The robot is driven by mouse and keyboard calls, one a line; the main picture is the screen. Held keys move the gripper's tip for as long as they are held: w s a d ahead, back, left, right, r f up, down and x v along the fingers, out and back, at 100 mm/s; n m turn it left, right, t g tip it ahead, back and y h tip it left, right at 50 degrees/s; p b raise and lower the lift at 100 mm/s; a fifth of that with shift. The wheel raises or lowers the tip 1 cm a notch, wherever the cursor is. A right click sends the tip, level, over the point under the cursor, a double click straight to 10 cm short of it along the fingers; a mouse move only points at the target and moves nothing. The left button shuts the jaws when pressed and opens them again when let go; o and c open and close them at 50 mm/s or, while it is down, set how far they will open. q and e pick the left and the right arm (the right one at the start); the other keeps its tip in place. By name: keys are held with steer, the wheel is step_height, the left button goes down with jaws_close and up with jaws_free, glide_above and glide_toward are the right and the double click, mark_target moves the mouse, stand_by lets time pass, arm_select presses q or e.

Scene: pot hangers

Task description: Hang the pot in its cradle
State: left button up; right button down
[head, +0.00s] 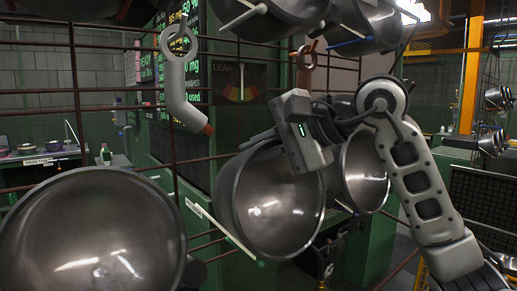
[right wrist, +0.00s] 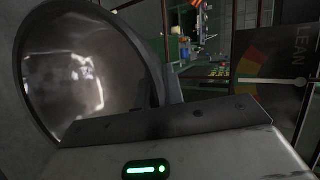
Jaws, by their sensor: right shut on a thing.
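A large dark steel pot (head: 270,200), its shiny hollow facing the camera, is tilted on its side in the middle of the head view. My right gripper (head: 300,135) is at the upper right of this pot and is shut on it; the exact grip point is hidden. In the right wrist view the pot (right wrist: 80,75) fills the left side, with the grey gripper (right wrist: 165,130) across the front. A thin pale rod with a green end (head: 225,232) crosses in front of the pot's lower left. I cannot tell whether the pot touches it. My left gripper is not in view.
Other pots hang close by: a big one (head: 90,235) at lower left, one (head: 365,170) just right, and two above (head: 285,12) (head: 365,22). A grey ringed arm (head: 183,85) hangs at upper left. Dark rack bars (head: 100,108) run behind.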

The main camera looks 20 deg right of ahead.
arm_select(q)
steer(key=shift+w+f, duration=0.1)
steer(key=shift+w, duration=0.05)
arm_select(e)
steer(key=shift+f, duration=0.1)
steer(key=c, duration=1.4)
jaws_free()
steer(key=shift+s, duration=0.1)
steer(key=shift+c, duration=0.2)
steer(key=shift+f, duration=0.15)
arm_select(q)
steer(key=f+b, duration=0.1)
steer(key=b, duration=0.1)
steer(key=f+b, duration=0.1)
steer(key=b, duration=0.1)
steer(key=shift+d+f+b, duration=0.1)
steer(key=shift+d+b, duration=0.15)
steer(key=shift+b, duration=0.15)
arm_select(e)
steer(key=s+a+f+v, duration=0.1)
steer(key=s+f+v, duration=0.1)
steer(key=v, duration=1)
steer(key=s+a+f+v, duration=0.1)
steer(key=s+f+v, duration=0.1)
steer(key=v, duration=1)
steer(key=shift+s+d+r, duration=0.25)
steer(key=shift+s+d, duration=0.05)
steer(key=shift+s, duration=0.1)
